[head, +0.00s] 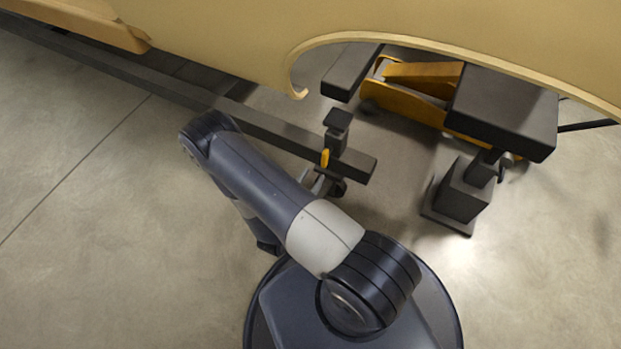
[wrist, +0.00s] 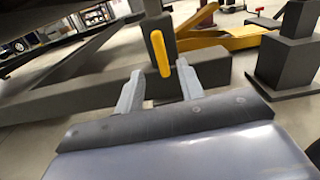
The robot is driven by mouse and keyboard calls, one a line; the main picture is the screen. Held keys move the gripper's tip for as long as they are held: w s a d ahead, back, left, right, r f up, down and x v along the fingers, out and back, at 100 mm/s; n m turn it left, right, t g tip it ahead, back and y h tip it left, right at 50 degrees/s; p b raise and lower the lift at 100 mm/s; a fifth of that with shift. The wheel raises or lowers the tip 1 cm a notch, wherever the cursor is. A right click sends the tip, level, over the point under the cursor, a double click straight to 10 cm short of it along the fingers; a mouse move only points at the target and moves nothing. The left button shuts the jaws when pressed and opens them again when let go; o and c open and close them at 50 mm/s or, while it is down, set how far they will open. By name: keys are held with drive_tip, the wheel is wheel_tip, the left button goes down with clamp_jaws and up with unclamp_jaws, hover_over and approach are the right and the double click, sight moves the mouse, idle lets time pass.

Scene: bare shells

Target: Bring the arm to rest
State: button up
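My arm is in the head view, folded over my dark round base, with its elbow toward the upper left. My gripper (wrist: 158,88) is in the wrist view, with its two pale fingers spread apart and nothing between them. In the head view the gripper is mostly hidden under my arm. Beyond the fingertips a yellow handle (wrist: 160,53) stands in front of a dark post. The same yellow handle (head: 325,158) is in the head view, just right of my arm. I cannot tell how far the fingertips are from it.
A large tan shell (head: 230,45) spans the top of the head view. A long dark beam (head: 270,132) runs beneath it, close to my arm. A dark stand (head: 463,190) and an orange jack (head: 410,95) are at the right. Bare concrete floor lies at the lower left.

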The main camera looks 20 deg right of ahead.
sight(323, 160)
idle(0.7)
drive_tip(key=shift+b+x, duration=1.25)
drive_tip(key=shift+x, duration=4.1)
drive_tip(key=shift+a, duration=0.15)
